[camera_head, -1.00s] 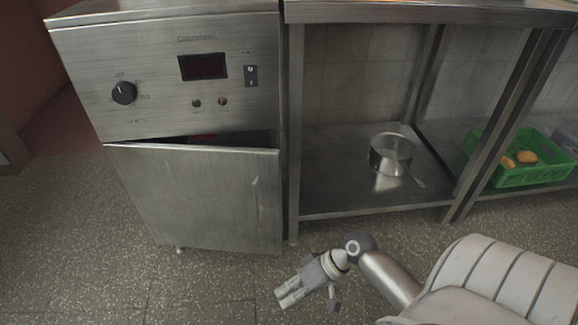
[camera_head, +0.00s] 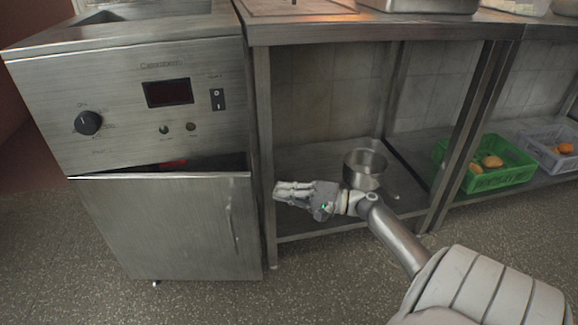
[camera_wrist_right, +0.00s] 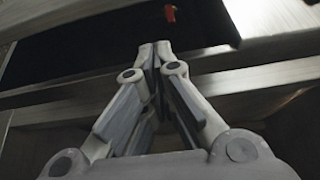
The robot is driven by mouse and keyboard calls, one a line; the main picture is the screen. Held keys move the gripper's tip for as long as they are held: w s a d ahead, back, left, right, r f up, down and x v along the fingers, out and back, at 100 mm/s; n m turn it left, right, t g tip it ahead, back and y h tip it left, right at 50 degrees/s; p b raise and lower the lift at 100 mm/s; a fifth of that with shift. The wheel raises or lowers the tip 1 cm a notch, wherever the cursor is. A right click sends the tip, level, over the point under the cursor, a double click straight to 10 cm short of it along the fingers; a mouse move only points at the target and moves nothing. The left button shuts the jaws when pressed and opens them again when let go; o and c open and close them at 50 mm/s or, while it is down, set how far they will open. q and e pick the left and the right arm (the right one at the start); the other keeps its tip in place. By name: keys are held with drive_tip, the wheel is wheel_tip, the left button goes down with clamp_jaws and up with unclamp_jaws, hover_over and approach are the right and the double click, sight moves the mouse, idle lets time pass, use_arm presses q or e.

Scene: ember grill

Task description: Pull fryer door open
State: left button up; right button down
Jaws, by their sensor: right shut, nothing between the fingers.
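The fryer (camera_head: 200,65) is a steel cabinet at the left in the head view. Its door (camera_head: 160,225) stands slightly ajar, tilted out at the top, with a dark gap under the control panel and something red inside. A vertical handle (camera_head: 232,222) is on the door's right side. My right gripper (camera_head: 276,191) is shut and empty, just right of the door's upper right edge and apart from the handle. In the right wrist view the shut fingertips (camera_wrist_right: 155,47) point toward a dark opening between steel edges. My left gripper is not in view.
A steel table (camera_head: 400,25) stands right of the fryer. Its lower shelf (camera_head: 310,160) holds a pot (camera_head: 364,168), and a green crate (camera_head: 500,178) with orange-yellow items sits farther right beside a grey crate (camera_head: 550,155). The floor in front is clear.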

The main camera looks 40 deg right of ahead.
drive_tip(key=b+x, duration=0.1)
drive_tip(key=x, duration=0.5)
